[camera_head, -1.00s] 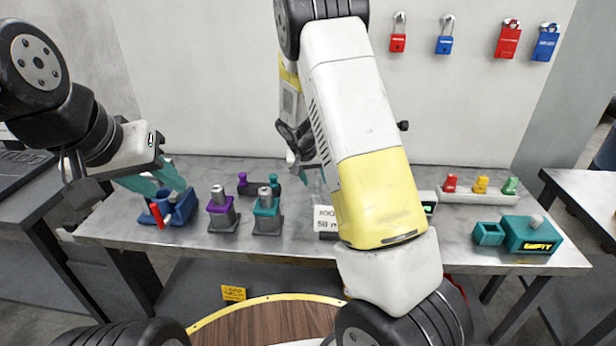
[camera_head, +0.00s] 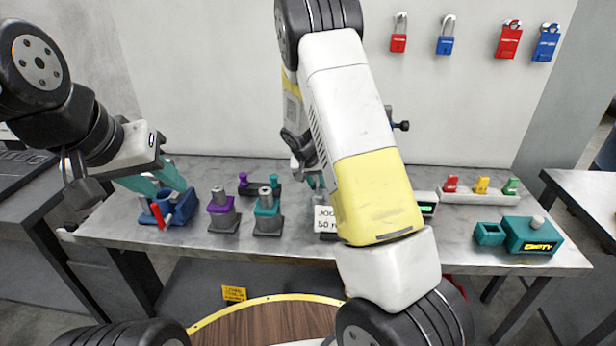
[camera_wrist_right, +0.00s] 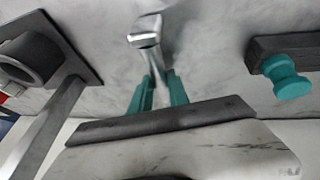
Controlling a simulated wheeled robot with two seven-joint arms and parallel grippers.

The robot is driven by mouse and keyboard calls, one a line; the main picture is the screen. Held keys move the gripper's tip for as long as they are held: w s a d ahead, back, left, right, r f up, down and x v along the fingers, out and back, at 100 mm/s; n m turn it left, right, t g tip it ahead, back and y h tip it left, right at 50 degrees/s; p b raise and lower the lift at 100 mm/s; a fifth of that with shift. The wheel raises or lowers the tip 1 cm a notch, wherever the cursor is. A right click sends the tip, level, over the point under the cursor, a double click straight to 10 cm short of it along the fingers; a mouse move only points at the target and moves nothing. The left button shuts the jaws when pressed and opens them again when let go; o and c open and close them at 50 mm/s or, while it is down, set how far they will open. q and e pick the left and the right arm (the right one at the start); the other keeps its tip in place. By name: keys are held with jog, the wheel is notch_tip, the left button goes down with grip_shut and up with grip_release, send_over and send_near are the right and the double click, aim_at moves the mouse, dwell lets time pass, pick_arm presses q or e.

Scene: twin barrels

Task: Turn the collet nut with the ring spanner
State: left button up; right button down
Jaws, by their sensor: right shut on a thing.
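A purple-collared barrel (camera_head: 222,208) and a teal-collared barrel (camera_head: 267,208) stand upright on grey bases, each with a metal top; I cannot tell which part is the collet nut. My right gripper (camera_wrist_right: 158,92) has its teal fingers shut on a shiny metal tool, seemingly the ring spanner (camera_wrist_right: 145,32). Its ring is not clear. In the head view the right arm hides most of this gripper, which is beyond and right of the teal barrel. My left gripper (camera_head: 168,190) is open and appears empty over a blue holder (camera_head: 181,212).
A dark rack with purple and teal knobs (camera_head: 273,180) is behind the barrels; one teal knob (camera_wrist_right: 287,78) shows in the wrist view. A printed sign (camera_head: 325,220) stands right of the barrels. A teal box (camera_head: 532,234) and coloured pieces (camera_head: 481,185) are farther right.

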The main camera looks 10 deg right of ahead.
aim_at(317, 183)
notch_tip(317, 183, up, 10)
jog(key=c, duration=1.8)
grip_release()
grip_shut()
